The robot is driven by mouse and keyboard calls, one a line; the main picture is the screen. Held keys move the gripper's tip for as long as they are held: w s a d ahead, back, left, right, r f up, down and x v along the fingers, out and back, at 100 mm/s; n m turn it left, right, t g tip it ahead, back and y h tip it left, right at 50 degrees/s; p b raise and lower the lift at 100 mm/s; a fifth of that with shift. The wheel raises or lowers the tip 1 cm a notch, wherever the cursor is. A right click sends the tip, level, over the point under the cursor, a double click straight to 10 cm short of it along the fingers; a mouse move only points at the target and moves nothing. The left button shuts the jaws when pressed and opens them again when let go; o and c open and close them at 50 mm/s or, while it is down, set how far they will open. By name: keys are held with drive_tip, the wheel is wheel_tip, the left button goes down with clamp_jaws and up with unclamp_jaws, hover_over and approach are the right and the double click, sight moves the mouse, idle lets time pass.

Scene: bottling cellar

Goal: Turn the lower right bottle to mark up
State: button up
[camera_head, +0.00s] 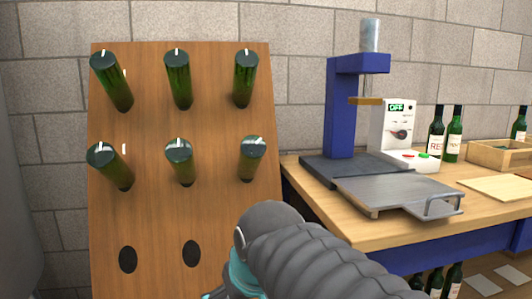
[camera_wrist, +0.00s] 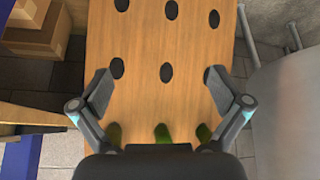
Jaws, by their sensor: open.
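The wooden rack (camera_head: 150,220) holds two rows of three green bottles, their dark ends facing out. The lower right bottle (camera_head: 252,158) sits in its hole at the right end of the second row. A pale streak shows near the upper edge of its end; its exact angle is too small to tell. In the wrist view my gripper (camera_wrist: 160,88) is open and empty, its fingers spread over the rack's empty holes. Three green bottles show at that view's lower edge, partly hidden by my gripper; the leftmost (camera_wrist: 115,133) appears to be the lower right one. My fingertips are hidden in the head view.
Empty holes (camera_head: 128,260) lie below the bottles. A bench (camera_head: 330,215) at the right carries a blue press (camera_head: 342,110), a white control box (camera_head: 392,130), a metal tray (camera_head: 385,193) and standing bottles (camera_head: 453,140). A grey rounded surface (camera_head: 15,200) stands left of the rack.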

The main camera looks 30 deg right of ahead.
sight(252, 168)
drive_tip(key=w+d+r+t+h, duration=0.1)
drive_tip(key=w+d+r, duration=0.7)
drive_tip(key=w+r, duration=0.4)
drive_tip(key=w+d+r+t+h, duration=0.1)
drive_tip(key=w+d+r+t, duration=0.1)
drive_tip(key=w+d+r, duration=0.8)
drive_tip(key=shift+m, duration=0.4)
drive_tip(key=w+f, duration=0.2)
drive_tip(key=w, duration=0.2)
drive_tip(key=w+f, duration=0.2)
drive_tip(key=w, duration=0.1)
drive_tip(key=w+f, duration=0.2)
drive_tip(key=w, duration=0.2)
drive_tip(key=shift+w+f, duration=0.3)
drive_tip(key=shift+f, duration=0.1)
drive_tip(key=c, duration=1)
